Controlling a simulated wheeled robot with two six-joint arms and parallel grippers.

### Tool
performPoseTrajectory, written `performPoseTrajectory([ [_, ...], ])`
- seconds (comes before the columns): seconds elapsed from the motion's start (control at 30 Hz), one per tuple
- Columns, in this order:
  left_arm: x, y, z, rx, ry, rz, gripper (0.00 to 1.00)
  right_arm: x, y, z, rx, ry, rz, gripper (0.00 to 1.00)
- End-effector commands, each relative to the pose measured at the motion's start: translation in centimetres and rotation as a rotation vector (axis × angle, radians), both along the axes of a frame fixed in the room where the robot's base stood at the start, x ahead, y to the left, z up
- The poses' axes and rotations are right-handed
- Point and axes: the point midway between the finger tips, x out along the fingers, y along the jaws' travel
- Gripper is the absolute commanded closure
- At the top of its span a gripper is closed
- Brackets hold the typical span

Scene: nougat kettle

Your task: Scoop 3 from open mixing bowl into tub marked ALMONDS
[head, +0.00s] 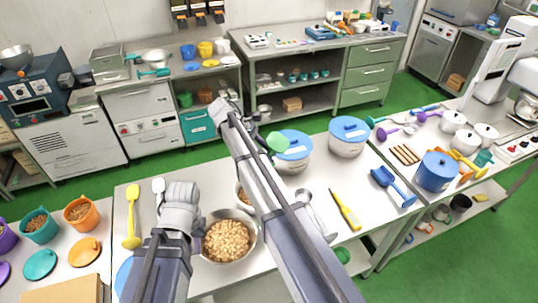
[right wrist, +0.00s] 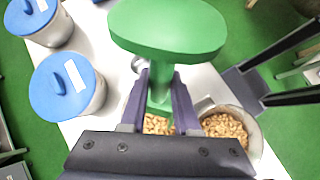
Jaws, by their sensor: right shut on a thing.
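A steel mixing bowl of tan nuts (head: 228,262) stands open on the near table; it also shows in the right wrist view (right wrist: 256,135). My right gripper (right wrist: 160,85) is shut on a green scoop (right wrist: 168,28), raised above the table; the scoop (head: 278,143) also shows beside my right arm in the head view. A second open container of nuts (right wrist: 157,122) is partly hidden behind the scoop.
A yellow spatula (head: 131,220) lies left of the bowl. Small orange (head: 83,226) and teal (head: 40,231) containers stand at far left. My right arm hides part of the table.

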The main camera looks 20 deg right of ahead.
Motion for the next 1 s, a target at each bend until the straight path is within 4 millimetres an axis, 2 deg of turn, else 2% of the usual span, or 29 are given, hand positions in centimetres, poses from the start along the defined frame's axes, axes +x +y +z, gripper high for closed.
performPoseTrajectory([
  [0.27, 0.0, 0.0, 0.5, 0.0, 0.0, 0.0, 0.84, -0.1, 0.0, 0.3, 0.01, -0.009, 0.0, 1.0],
  [0.57, 0.0, 0.0, 5.1, 0.001, 0.002, -0.004, 0.84, -0.4, -0.1, 2.0, 0.177, -0.177, -0.002, 1.0],
  [0.83, -0.1, 0.0, 8.9, 0.0, 0.002, 0.009, 0.84, -0.8, -0.2, 3.5, 0.422, -0.425, -0.006, 1.0],
  [1.0, -0.1, 0.0, 9.4, 0.0, 0.003, 0.017, 0.84, -0.7, -0.3, 3.9, 0.609, -0.613, -0.006, 1.0],
])
